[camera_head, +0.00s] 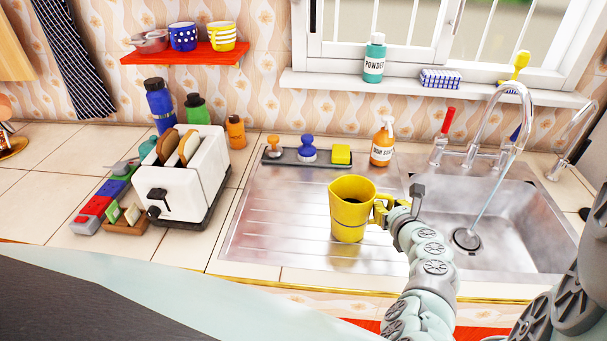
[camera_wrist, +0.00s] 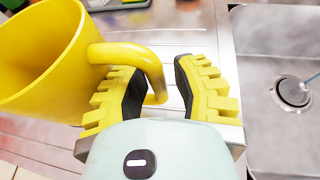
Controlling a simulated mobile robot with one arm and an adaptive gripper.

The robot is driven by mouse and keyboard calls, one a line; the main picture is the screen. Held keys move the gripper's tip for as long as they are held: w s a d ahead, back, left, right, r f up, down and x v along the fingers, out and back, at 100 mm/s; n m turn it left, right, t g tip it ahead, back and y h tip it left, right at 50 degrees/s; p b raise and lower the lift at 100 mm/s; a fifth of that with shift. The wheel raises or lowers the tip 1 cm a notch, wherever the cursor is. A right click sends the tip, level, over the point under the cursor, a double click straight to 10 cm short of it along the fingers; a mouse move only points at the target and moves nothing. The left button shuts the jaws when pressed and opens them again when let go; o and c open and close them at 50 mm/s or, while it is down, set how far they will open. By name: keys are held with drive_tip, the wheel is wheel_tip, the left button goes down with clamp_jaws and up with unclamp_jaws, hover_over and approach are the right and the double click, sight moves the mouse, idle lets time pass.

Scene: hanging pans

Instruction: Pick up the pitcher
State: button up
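The yellow pitcher (camera_head: 350,220) appears to stand upright on the metal drainboard, left of the sink basin. Its open top shows a dark inside in the head view. In the wrist view the pitcher (camera_wrist: 40,60) fills the upper left, with its handle (camera_wrist: 125,52) reaching right. My gripper (camera_head: 386,210) is at the handle side, right of the pitcher. In the wrist view my gripper (camera_wrist: 163,80) has its fingers apart. The handle crosses over the left finger, and its lower end shows in the gap, clear of the right finger. Contact with the left finger is unclear.
The sink basin (camera_head: 490,225) with running water lies to the right, under the tall faucet (camera_head: 510,90). A tray (camera_head: 290,157) with brushes and a sponge and an orange soap bottle (camera_head: 382,145) stand behind. A white toaster (camera_head: 190,185) stands left. The drainboard left of the pitcher is clear.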

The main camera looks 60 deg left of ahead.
clamp_jaws()
drive_tip(key=shift+r, duration=0.1)
idle(0.3)
